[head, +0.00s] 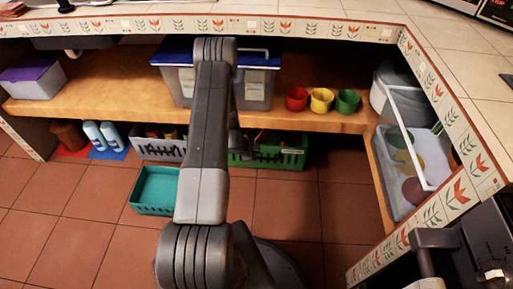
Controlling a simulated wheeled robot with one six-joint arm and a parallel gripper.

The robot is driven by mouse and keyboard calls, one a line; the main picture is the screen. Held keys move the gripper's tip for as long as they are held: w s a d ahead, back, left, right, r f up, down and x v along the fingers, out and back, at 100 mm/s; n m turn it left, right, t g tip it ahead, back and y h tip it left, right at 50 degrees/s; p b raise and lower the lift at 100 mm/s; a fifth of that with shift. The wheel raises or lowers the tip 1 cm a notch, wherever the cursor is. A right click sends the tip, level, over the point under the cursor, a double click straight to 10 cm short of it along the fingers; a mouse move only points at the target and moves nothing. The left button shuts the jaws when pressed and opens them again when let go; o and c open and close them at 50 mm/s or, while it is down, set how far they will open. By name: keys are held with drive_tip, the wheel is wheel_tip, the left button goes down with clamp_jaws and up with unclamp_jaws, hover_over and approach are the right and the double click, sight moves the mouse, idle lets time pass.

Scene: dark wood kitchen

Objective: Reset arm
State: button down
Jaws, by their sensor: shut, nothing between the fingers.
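My arm rises through the middle of the head view, with its dark grey links folded at an elbow near the counter's edge. My gripper (246,145) is small and dark, partly hidden behind the arm, hanging low in front of the shelf by the green crate (285,157). It looks shut, with nothing seen in it. The arm covers part of the clear bin with the blue lid (256,88).
Red (297,99), yellow (321,100) and green (347,102) cups stand on the wooden shelf (110,104). A teal basket (155,190) sits on the tiled floor. A tiled counter (467,55) runs overhead and along the right. Floor at left is clear.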

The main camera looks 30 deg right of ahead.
drive_tip(key=shift+a+r, duration=0.1)
drive_tip(key=shift+r, duration=0.05)
drive_tip(key=b, duration=0.2)
approach(269, 150)
wheel_tip(269, 150, down, 3)
drive_tip(key=s, duration=0.2)
drive_tip(key=shift+w+d+f, duration=0.15)
drive_tip(key=shift+w+d, duration=0.4)
drive_tip(key=shift+w+d+f, duration=0.2)
drive_tip(key=shift+w+d, duration=0.6)
drive_tip(key=shift+w, duration=0.1)
